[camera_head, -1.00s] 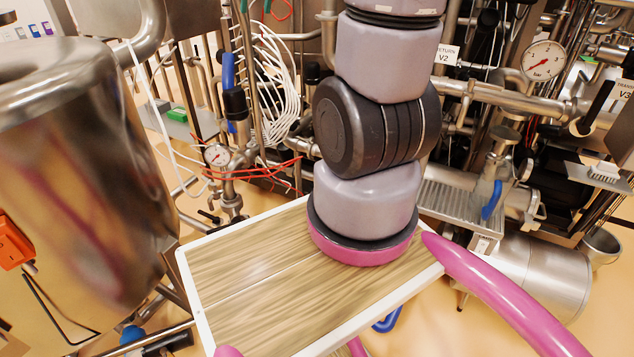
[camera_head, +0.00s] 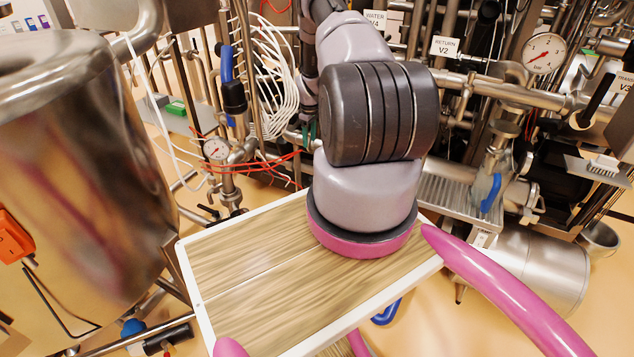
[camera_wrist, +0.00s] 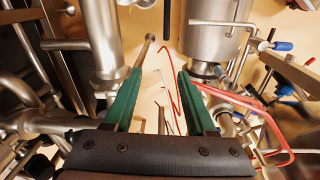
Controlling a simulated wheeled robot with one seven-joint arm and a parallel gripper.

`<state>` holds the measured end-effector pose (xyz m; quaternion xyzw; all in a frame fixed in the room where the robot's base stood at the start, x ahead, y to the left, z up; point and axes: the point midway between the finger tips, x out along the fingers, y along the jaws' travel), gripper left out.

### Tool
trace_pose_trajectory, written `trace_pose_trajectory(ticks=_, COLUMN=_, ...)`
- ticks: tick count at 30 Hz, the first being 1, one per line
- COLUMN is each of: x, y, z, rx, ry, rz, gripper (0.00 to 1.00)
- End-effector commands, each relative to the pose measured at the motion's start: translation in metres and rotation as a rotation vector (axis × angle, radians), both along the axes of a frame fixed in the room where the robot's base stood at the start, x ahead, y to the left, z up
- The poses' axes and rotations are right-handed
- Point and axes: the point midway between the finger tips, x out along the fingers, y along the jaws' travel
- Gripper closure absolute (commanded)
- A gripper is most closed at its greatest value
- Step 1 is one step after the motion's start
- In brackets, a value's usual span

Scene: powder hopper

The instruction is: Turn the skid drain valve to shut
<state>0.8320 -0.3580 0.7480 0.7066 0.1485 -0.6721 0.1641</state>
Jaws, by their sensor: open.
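No label naming the skid drain valve is readable, so I cannot tell which valve it is. Blue handles show in the head view: one upright at left centre (camera_head: 227,65), one at right (camera_head: 490,193) and one below the wooden top (camera_head: 386,312). In the wrist view my gripper (camera_wrist: 157,74) has its two green fingers spread, with nothing held between them. A thin metal rod (camera_wrist: 142,52) shows beyond the fingertips. In the head view my arm hides much of the middle of the pipework.
A large steel vessel (camera_head: 75,170) stands at left. The wooden top (camera_head: 250,270) is in front. A pressure gauge (camera_head: 543,53) and piping fill the right. In the wrist view, a steel pipe (camera_wrist: 101,40) and a steel cylinder (camera_wrist: 217,32) flank the fingers, with red wires (camera_wrist: 235,97) at right.

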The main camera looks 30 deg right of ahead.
Motion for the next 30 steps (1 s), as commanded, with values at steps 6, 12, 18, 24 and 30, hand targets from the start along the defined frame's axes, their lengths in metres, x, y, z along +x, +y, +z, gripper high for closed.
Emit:
trace_pose_trajectory(ticks=6, x=-0.030, y=-0.011, z=-0.085, rx=0.007, ry=0.046, rz=0.071, gripper=0.44)
trace_pose_trajectory(ticks=12, x=-0.037, y=-0.013, z=-0.110, rx=0.009, ry=0.054, rz=0.088, gripper=0.44)
trace_pose_trajectory(ticks=18, x=-0.038, y=-0.012, z=-0.145, rx=0.009, ry=0.055, rz=0.087, gripper=0.44)
trace_pose_trajectory(ticks=24, x=-0.037, y=-0.012, z=-0.181, rx=0.009, ry=0.054, rz=0.087, gripper=0.44)
trace_pose_trajectory(ticks=30, x=-0.037, y=-0.013, z=-0.202, rx=0.008, ry=0.053, rz=0.086, gripper=0.44)
